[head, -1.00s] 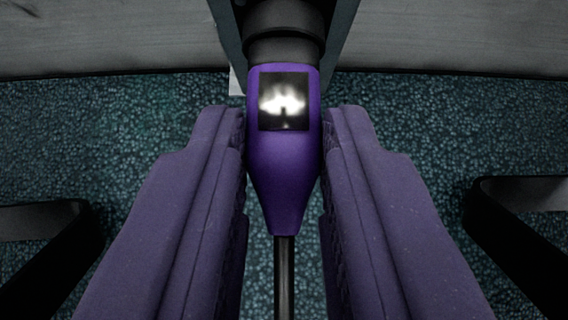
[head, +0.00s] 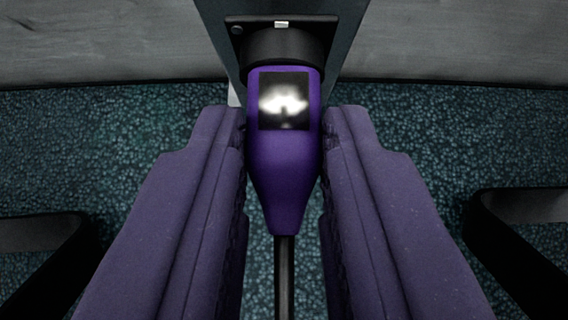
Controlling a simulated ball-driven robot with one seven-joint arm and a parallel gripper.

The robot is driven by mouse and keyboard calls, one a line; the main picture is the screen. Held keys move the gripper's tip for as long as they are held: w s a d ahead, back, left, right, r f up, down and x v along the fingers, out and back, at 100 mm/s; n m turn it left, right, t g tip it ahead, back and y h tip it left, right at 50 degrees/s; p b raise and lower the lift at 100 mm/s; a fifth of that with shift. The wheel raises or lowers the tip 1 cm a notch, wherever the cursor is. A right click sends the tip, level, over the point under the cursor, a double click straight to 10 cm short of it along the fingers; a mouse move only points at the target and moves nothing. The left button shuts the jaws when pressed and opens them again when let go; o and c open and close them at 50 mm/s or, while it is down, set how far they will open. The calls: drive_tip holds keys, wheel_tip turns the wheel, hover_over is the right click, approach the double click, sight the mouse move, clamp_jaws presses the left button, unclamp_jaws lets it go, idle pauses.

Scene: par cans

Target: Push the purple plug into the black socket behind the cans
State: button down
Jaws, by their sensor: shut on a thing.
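The purple plug (head: 283,180) is held between the two purple fingers of my gripper (head: 284,135), which is shut on it. A bright reflective square panel shows on its top, and a dark cable runs from its rear toward the bottom of the view. The black socket (head: 285,42) is straight ahead at the top centre, with a square plate and a round collar on a grey-blue post. The plug's front end meets the collar and is in line with it. How deep it sits is hidden.
Black curved brackets (head: 50,240) stand at the lower left and another (head: 515,235) at the lower right. The floor is teal speckled carpet (head: 120,130). A grey wall panel (head: 90,40) runs behind the post (head: 350,40). A small white piece (head: 233,93) shows beside the post.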

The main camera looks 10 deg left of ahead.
drive_tip(key=shift+w, duration=0.2)
drive_tip(key=c, duration=0.9)
unclamp_jaws()
drive_tip(key=shift+o, duration=0.2)
